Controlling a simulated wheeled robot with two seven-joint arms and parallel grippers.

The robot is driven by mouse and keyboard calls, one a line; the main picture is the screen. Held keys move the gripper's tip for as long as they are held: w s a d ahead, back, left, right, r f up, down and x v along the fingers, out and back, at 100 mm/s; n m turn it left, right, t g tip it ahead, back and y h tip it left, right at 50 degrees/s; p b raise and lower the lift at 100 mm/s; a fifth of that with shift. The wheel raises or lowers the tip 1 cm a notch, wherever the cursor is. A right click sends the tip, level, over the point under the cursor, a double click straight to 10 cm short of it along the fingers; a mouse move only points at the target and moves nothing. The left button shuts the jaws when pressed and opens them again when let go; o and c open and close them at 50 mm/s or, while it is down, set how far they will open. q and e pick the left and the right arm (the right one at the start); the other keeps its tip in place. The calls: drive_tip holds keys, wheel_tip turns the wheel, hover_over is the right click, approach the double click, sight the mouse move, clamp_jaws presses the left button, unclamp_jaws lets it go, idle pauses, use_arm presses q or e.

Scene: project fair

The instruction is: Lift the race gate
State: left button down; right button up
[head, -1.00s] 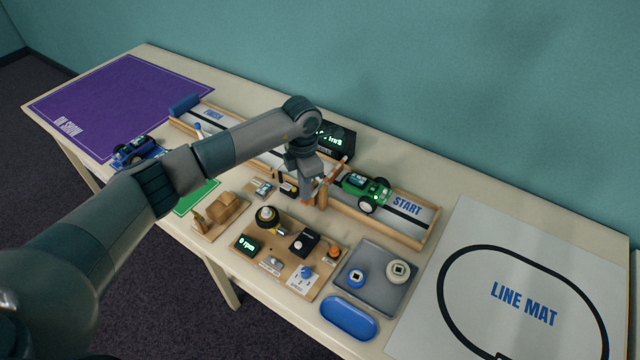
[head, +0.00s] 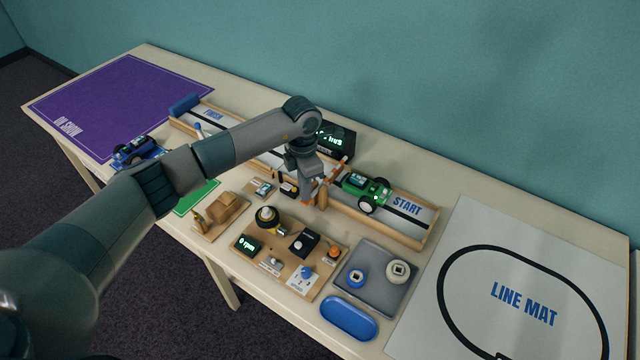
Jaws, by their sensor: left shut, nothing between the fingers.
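The race gate (head: 337,170) is a thin orange-brown bar across the wooden track (head: 425,240), just left of a green car (head: 367,192). The bar looks tilted, with its upper end toward the back of the track. My left gripper (head: 306,199) is shut and empty, pointing down at the near side of the track by the low end of the gate. My gripper and wrist hide part of the gate, and I cannot tell whether they touch it. My right gripper is not in view.
A black display box (head: 338,140) stands behind the track. In front are a wooden board (head: 262,258) with several parts, a grey tray (head: 375,300) with two spools and a blue dish (head: 349,318). A line mat (head: 470,225) lies right; a blue car (head: 135,152) is left.

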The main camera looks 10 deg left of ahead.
use_arm(q)
drive_tip(key=shift+f, duration=0.2)
idle(0.3)
drive_tip(key=shift+w+d+f+b, duration=0.1)
drive_tip(key=shift+w+f+b, duration=0.05)
drive_tip(key=shift+f+b, duration=1)
drive_tip(key=shift+w+d+f+b, duration=0.1)
drive_tip(key=shift+w+f+b, duration=0.05)
drive_tip(key=shift+f+b, duration=0.95)
drive_tip(key=shift+a+f+b, duration=0.3)
drive_tip(key=shift+a+b, duration=0.05)
